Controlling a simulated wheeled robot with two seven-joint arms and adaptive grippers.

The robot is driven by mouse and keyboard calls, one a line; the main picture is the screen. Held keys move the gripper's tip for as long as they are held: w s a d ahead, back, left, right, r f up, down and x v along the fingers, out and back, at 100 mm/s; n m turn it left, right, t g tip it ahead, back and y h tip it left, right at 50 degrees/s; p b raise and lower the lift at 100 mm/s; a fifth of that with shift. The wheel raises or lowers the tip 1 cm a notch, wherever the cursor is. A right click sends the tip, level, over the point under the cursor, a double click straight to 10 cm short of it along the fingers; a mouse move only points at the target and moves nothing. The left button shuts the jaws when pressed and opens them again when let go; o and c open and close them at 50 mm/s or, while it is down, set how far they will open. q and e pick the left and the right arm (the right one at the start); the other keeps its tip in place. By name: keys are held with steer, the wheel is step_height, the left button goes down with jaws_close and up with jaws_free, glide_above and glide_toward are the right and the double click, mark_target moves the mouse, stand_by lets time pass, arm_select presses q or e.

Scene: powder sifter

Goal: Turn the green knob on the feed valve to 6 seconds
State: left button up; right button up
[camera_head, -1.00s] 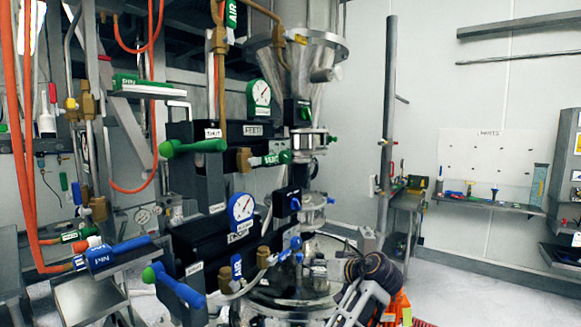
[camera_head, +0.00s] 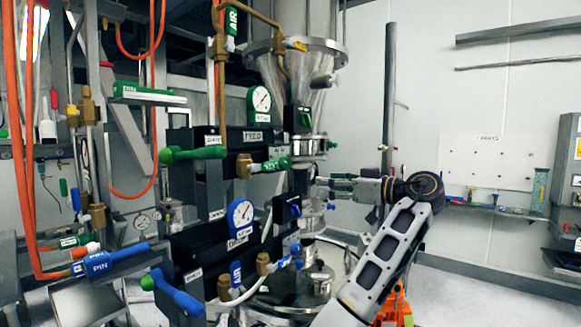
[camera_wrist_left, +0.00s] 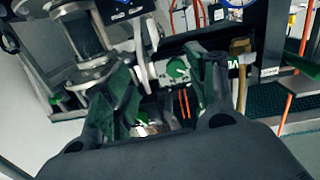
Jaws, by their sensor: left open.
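The green knob (camera_head: 305,118) sits on the small black box of the feed valve, below the steel hopper. The black housing labelled FEED (camera_head: 253,136) and a green-rimmed gauge (camera_head: 260,100) are to its left. My left gripper (camera_head: 332,187) is below and a little right of the knob in the head view, apart from it. In the left wrist view its green fingers (camera_wrist_left: 165,66) are open, with nothing held. A round green part on a pale face (camera_wrist_left: 178,68) shows beyond them; I cannot tell the knob's setting. My right gripper is not in view.
A lower black housing with a blue gauge (camera_head: 240,213) and a blue knob (camera_head: 295,211) stands beneath. Green (camera_head: 190,154) and blue (camera_head: 175,292) lever handles jut out left. The steel hopper (camera_head: 300,75) rises above. Open floor lies right.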

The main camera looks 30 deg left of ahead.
mark_target(288, 165)
arm_select(q)
steer(key=shift+n+g+y, duration=0.4)
steer(key=shift+n+g, duration=0.2)
steer(key=shift+n, duration=0.2)
steer(key=r, duration=0.1)
steer(key=s+r, duration=0.1)
steer(key=d+r, duration=0.1)
steer(key=r, duration=0.1)
steer(key=shift+s, duration=0.15)
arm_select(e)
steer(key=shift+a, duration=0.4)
arm_select(q)
steer(key=shift+a, duration=0.2)
steer(key=a+p, duration=0.1)
steer(key=a, duration=0.3)
steer(key=a+p, duration=0.1)
steer(key=a, duration=0.3)
steer(key=w+a+p, duration=0.1)
steer(key=a, duration=0.3)
steer(key=shift+r+p, duration=0.1)
steer(key=shift+p, duration=0.3)
steer(key=shift+a, duration=0.75)
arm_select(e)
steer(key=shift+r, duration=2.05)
arm_select(q)
steer(key=c, duration=1)
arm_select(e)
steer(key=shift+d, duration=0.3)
